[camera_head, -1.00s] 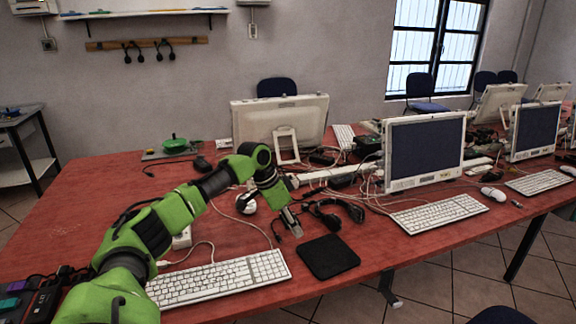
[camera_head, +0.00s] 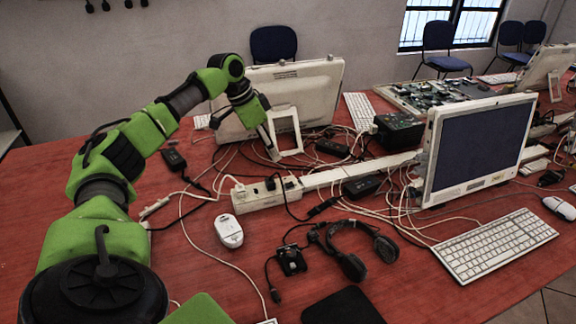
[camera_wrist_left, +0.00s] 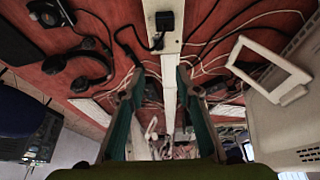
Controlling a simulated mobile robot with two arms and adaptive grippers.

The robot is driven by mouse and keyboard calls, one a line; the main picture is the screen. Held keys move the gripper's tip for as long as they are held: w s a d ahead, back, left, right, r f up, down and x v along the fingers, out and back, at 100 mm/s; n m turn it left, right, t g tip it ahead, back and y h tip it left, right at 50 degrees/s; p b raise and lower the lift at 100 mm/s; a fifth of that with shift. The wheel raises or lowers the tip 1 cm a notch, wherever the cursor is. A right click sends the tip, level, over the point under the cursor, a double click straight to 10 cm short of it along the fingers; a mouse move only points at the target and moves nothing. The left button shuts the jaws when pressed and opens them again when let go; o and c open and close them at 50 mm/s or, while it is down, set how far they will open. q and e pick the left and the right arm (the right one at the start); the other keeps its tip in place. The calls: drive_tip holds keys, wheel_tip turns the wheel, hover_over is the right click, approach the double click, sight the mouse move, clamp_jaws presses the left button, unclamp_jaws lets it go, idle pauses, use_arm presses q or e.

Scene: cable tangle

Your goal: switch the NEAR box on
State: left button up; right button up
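No label reading NEAR is legible, so I cannot tell which box bears that name. A white socket box (camera_head: 258,202) with a black plug in it lies on the red table, at the near end of a long white cable channel (camera_head: 325,178). The channel also shows in the left wrist view (camera_wrist_left: 168,95), lying between the fingers as seen from there. My left gripper (camera_head: 272,150) is above the table behind the socket box, by the white monitor's stand; its fingers (camera_wrist_left: 160,73) are apart with nothing held. No switch state is readable. My right gripper is not in view.
Cables tangle around black adapters (camera_head: 360,187). A black box (camera_head: 398,132) stands behind the channel. A headset (camera_head: 352,264), a white mouse (camera_head: 229,232) and a dark mat (camera_head: 343,307) lie in front. Monitors stand behind and to the right. The table's left side is mostly bare.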

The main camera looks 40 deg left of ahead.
use_arm(q)
approach(291, 183)
drive_tip(key=x, duration=0.6)
drive_tip(key=shift+d+f, duration=0.1)
drive_tip(key=shift+f, duration=0.1)
drive_tip(key=shift+w+f, duration=0.25)
drive_tip(key=shift+f, duration=0.3)
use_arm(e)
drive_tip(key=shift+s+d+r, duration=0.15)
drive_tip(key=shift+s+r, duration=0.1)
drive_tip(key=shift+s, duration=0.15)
use_arm(q)
drive_tip(key=shift+d+p, duration=0.1)
drive_tip(key=shift+p, duration=0.2)
clamp_jaws()
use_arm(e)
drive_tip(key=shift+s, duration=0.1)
